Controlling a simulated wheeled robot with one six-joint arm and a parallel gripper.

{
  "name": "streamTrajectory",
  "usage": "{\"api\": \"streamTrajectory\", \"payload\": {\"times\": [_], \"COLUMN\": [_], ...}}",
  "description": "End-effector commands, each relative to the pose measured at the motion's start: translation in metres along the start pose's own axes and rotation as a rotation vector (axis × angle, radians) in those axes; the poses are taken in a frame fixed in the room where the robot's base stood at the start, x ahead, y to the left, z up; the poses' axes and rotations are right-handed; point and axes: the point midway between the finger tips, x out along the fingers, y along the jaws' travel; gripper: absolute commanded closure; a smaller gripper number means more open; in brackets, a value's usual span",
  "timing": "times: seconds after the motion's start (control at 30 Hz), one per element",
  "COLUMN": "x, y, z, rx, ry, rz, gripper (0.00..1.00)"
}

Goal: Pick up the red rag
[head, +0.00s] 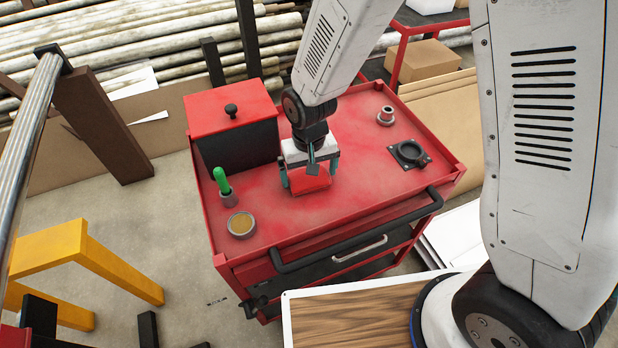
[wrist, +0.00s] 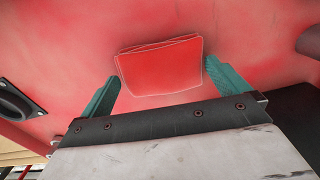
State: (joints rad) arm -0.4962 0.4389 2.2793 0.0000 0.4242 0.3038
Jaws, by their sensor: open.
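The red rag (wrist: 162,68) is a small folded square lying on the red top of the tool cart (head: 350,205). In the head view the rag (head: 309,181) shows near the middle of the cart top, partly covered by my gripper. My gripper (head: 309,182) points down over it. In the wrist view my gripper (wrist: 161,85) is open, with one teal finger on each side of the rag. The right finger is very close to the rag's edge; I cannot tell whether they touch. A small gap shows at the left finger.
A red-lidded black box (head: 232,125) stands at the cart's back left. A green-handled tool (head: 222,182) in a holder and a round tin (head: 241,225) are at the left. A black square fitting (head: 409,154) and a metal ring part (head: 386,116) are at the right.

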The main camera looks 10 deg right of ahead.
Motion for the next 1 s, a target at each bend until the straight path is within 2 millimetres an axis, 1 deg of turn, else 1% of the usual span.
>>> {"api": "streamTrajectory", "payload": {"times": [0.07, 0.23, 0.27, 0.3, 0.37, 0.77, 0.87, 1.0], "x": [0.003, 0.003, 0.002, 0.002, 0.002, -0.001, -0.009, -0.025], "y": [0.000, 0.000, 0.000, 0.000, 0.000, 0.000, 0.000, 0.000], "z": [0.000, 0.000, 0.000, 0.000, 0.000, 0.000, -0.001, -0.001], "rx": [0.000, 0.000, 0.000, 0.000, 0.000, 0.000, 0.000, 0.000], "ry": [0.000, 0.001, 0.001, 0.001, 0.001, 0.002, 0.004, 0.006], "rz": [0.000, 0.000, 0.000, 0.000, 0.000, -0.001, -0.001, -0.002], "gripper": [0.00, 0.00, 0.06, 0.17, 0.32, 0.32, 0.32, 0.32]}}
